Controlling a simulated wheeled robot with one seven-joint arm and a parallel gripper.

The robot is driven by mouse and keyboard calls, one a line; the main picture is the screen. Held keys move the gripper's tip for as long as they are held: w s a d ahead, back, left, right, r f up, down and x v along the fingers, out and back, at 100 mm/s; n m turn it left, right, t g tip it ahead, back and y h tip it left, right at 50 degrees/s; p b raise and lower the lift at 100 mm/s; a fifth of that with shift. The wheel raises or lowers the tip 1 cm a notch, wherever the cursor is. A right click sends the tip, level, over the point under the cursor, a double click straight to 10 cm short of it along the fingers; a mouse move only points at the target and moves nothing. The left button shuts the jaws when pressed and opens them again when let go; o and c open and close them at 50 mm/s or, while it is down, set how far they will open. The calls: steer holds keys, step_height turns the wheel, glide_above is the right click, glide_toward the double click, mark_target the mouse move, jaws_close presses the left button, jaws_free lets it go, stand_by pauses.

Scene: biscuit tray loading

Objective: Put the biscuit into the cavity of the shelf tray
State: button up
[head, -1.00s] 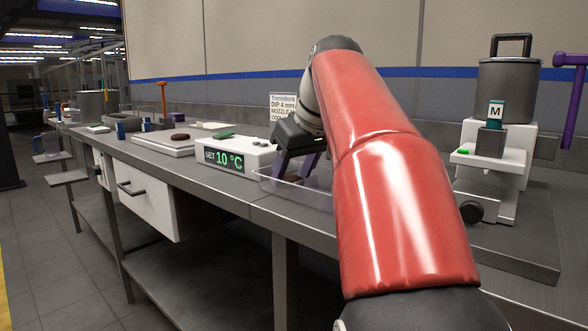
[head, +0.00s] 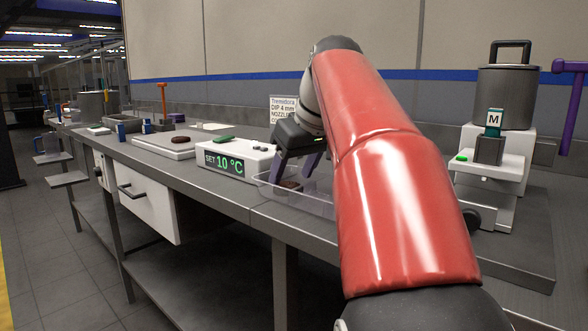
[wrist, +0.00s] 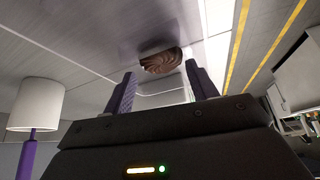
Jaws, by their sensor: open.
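A dark brown, ridged biscuit (head: 289,185) sits at the clear tray (head: 318,206), just below my gripper (head: 294,172) in the head view. In the wrist view the biscuit (wrist: 160,61) lies ahead of the purple fingertips of my gripper (wrist: 160,78), apart from both. My gripper is open and empty. The wrist view shows part of the clear tray's pale edge (wrist: 162,97) between the fingers. I cannot tell whether the biscuit is fully seated in a cavity. My red arm hides the tray's right part.
A white box reading 10 °C (head: 228,160) stands left of the tray. Further left, another brown disc (head: 180,139) lies on a white plate (head: 160,147). A machine with a grey pot (head: 507,98) stands right. A white-topped purple post (wrist: 36,105) shows in the wrist view.

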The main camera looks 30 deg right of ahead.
steer(key=shift+r+p, duration=1.45)
steer(key=shift+r, duration=0.1)
steer(key=shift+f, duration=0.1)
steer(key=o, duration=0.5)
steer(key=shift+o, duration=0.2)
steer(key=p+v, duration=0.1)
steer(key=v, duration=0.6)
steer(key=shift+s+r+p, duration=0.2)
steer(key=shift+r+p, duration=0.15)
steer(key=shift+p, duration=0.05)
